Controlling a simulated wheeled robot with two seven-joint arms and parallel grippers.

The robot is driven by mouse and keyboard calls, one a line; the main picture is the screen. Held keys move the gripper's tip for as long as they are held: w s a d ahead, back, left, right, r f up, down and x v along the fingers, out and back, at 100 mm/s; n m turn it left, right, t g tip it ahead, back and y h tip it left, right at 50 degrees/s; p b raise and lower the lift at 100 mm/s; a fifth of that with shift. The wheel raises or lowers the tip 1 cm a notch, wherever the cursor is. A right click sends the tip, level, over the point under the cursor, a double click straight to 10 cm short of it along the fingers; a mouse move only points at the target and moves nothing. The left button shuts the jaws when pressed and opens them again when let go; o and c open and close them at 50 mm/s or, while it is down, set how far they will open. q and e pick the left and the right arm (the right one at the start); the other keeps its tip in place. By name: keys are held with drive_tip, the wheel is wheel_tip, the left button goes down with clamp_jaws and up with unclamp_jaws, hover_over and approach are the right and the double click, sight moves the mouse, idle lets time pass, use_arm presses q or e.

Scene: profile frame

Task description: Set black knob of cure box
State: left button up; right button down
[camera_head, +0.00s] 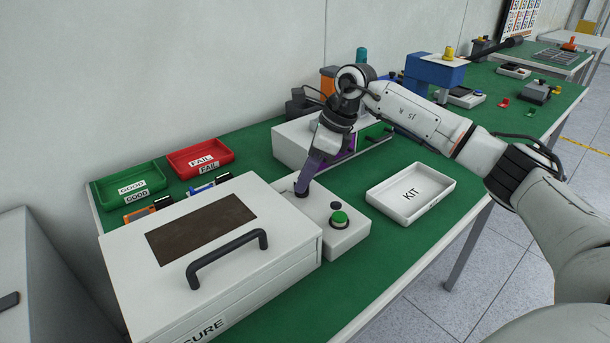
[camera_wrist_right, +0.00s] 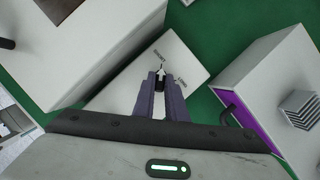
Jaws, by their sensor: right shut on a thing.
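The white cure box (camera_head: 205,265) with a dark window, black handle and "CURE" label stands at the front left. Its white control panel (camera_head: 352,238) sits against its right side and carries a green button (camera_head: 339,217). My right gripper (camera_head: 303,188) points down at the panel, its purple fingers shut on the black knob. In the right wrist view the black knob (camera_wrist_right: 160,83) shows between the fingertips (camera_wrist_right: 160,88). A white pointer mark there lies by the "SHORT" label, with a "LONG" label to the right. The knob is mostly hidden in the head view. My left gripper is out of view.
A white KIT tray (camera_head: 410,212) lies right of the panel. A white box (camera_head: 290,146) stands behind my gripper. Green GOOD (camera_head: 122,200) and red FAIL (camera_head: 201,174) trays are at the back left. Green table is clear in front of the KIT tray.

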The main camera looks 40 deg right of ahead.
idle(0.4)
drive_tip(key=c, duration=1.8)
unclamp_jaws()
drive_tip(key=v, duration=1)
drive_tip(key=shift+r, duration=0.2)
drive_tip(key=shift+d, duration=0.1)
